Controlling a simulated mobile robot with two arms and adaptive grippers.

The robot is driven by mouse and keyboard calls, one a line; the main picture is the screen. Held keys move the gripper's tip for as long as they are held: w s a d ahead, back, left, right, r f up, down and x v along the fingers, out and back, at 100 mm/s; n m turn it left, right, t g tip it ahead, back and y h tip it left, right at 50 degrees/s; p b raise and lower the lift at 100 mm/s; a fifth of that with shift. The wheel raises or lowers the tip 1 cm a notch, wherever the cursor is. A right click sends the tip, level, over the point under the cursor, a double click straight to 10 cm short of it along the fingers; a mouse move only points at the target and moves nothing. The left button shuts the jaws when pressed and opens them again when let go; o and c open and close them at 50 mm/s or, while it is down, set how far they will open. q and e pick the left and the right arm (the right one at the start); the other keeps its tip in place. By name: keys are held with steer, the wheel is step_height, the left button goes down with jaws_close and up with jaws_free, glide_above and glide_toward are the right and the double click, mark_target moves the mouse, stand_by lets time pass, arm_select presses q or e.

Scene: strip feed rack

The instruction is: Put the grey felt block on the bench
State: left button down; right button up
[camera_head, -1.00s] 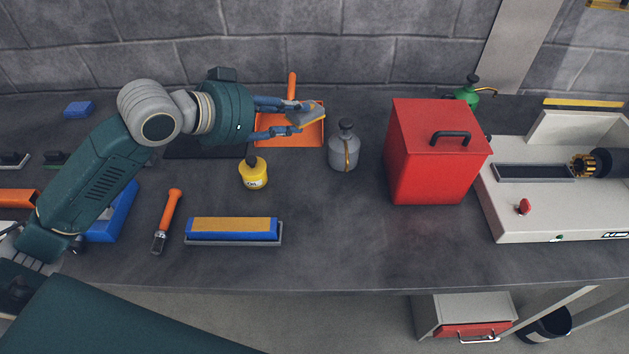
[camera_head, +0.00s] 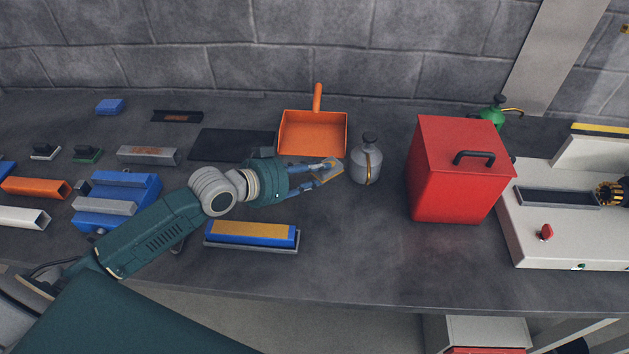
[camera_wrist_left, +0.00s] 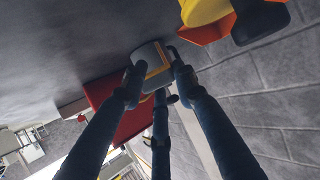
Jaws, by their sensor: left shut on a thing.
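My left gripper (camera_head: 324,171) is shut on the grey felt block (camera_head: 329,174), a small grey piece with a yellow-tan side. In the left wrist view the block (camera_wrist_left: 150,60) sits between the fingertips, grey with a yellow stripe. In the head view the gripper is in front of the orange dustpan and just left of the grey oil can. The block looks held above the dark grey bench (camera_head: 350,235), tilted; the exact gap cannot be told. My right gripper is not in view.
A grey oil can (camera_head: 366,162) stands close to the block. An orange dustpan (camera_head: 312,136) lies behind, and a red box (camera_head: 455,185) stands to the right. A blue-and-tan block lies in a grey tray (camera_head: 250,247) in front. The bench between tray and red box is clear.

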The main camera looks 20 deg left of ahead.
mark_target(314, 195)
arm_select(q)
step_height(314, 195, down, 4)
steer(key=shift+r, duration=0.15)
steer(key=shift+f+b, duration=0.4)
steer(key=shift+f, duration=0.2)
steer(key=shift+s, duration=0.1)
steer(key=c, duration=1.6)
jaws_free()
steer(key=shift+f, duration=0.1)
